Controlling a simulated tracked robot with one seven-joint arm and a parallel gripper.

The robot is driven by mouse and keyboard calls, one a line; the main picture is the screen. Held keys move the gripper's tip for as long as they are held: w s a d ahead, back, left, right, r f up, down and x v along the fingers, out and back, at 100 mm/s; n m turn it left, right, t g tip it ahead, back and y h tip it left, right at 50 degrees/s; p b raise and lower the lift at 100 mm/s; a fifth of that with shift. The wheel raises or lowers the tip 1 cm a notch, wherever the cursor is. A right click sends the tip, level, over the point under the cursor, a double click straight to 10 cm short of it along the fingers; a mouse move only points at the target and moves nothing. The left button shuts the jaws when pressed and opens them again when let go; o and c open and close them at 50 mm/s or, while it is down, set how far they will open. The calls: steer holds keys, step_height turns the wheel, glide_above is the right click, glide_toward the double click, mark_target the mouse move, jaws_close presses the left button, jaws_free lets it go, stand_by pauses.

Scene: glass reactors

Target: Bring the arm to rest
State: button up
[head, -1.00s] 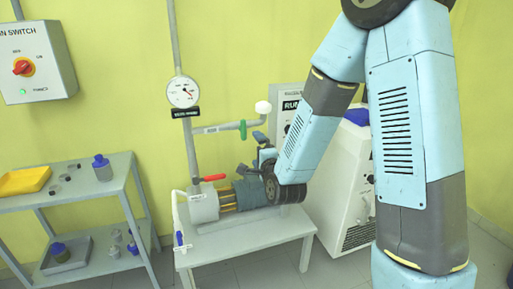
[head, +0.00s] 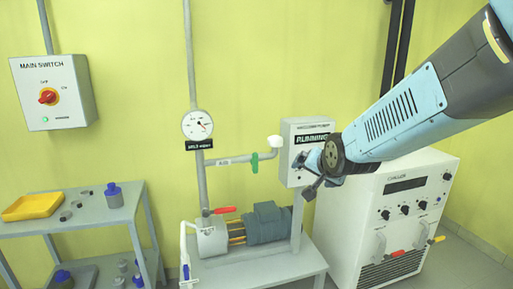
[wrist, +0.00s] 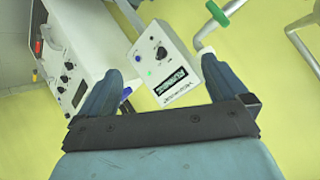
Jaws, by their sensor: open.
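My gripper (head: 312,172) is raised in front of the vacuum pump control box (head: 291,145), at the end of my blue arm coming in from the right. In the wrist view my gripper (wrist: 162,92) shows its two dark fingers spread apart with nothing between them. The control box (wrist: 160,62) lies beyond the fingertips there, with a display and a green light. In the head view the gripper covers part of the box's lower right. I cannot tell how far the fingers are from it.
The chiller (head: 378,225) stands at the right under my arm. The pump motor (head: 267,223) sits on a low table, below a gauge (head: 197,124) and a green-handled valve (head: 254,162). A main switch box (head: 52,92) is on the wall. A shelf (head: 80,220) stands at left.

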steer(key=s+d+r+n+g, duration=0.1)
steer(key=s+d, duration=0.1)
steer(key=s, duration=0.4)
steer(key=s+d+r+n+g+h, duration=0.1)
steer(key=s+d+r+n+g, duration=0.1)
steer(key=s, duration=0.5)
steer(key=s+d+r+n+g, duration=0.1)
steer(key=s+d+n+g, duration=0.1)
steer(key=s+d, duration=0.2)
steer(key=s, duration=0.3)
steer(key=shift+s+r+h, duration=0.15)
steer(key=shift+r+h, duration=0.15)
steer(key=shift+r, duration=0.05)
